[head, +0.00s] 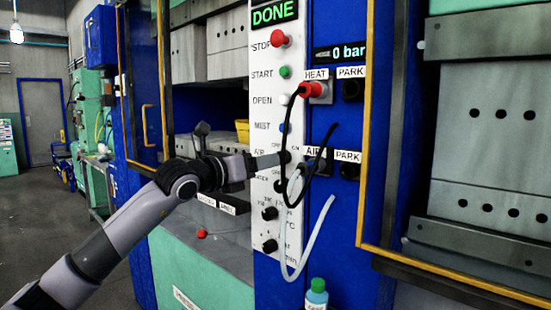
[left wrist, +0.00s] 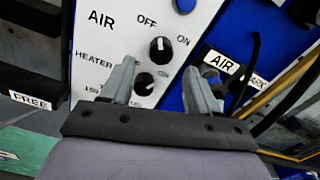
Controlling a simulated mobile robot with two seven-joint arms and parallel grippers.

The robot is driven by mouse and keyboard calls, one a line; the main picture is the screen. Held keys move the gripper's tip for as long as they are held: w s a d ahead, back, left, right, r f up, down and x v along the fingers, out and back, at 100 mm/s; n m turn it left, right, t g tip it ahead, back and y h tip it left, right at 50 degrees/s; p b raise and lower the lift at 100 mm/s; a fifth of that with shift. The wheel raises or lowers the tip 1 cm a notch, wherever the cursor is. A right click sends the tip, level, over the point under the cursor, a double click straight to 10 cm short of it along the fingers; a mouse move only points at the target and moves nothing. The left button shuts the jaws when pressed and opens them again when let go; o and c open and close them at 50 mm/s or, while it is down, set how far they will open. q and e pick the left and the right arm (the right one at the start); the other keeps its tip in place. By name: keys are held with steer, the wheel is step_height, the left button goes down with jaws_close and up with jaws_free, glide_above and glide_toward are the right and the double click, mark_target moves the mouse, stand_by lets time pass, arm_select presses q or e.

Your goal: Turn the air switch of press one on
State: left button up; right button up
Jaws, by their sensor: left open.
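The air switch is a round black knob (left wrist: 160,49) with a white mark, on the white control panel (left wrist: 110,45) between OFF and ON labels. Its exact setting is hard to tell. It also shows in the head view as a dark knob (head: 285,157) by the AIR row. My left gripper (head: 272,160) is in front of the panel at that row, close to the knob. In the left wrist view my left gripper (left wrist: 160,68) is open, its fingers apart on either side of the knob's lower area and not closed on it. My right gripper is out of view.
The heater knob (left wrist: 144,84) sits just below the air switch. A red plug (head: 313,90) is in the HEAT socket, with a black cable looping down near the gripper. A clear hose (head: 318,235) hangs beside the panel. The pressure display (head: 340,52) reads 0 bar.

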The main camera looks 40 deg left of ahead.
mark_target(282, 157)
arm_select(q)
steer(key=w, duration=0.2)
steer(key=w+p, duration=0.2)
steer(key=w, duration=0.1)
steer(key=shift+w+d, duration=0.3)
steer(key=c, duration=1)
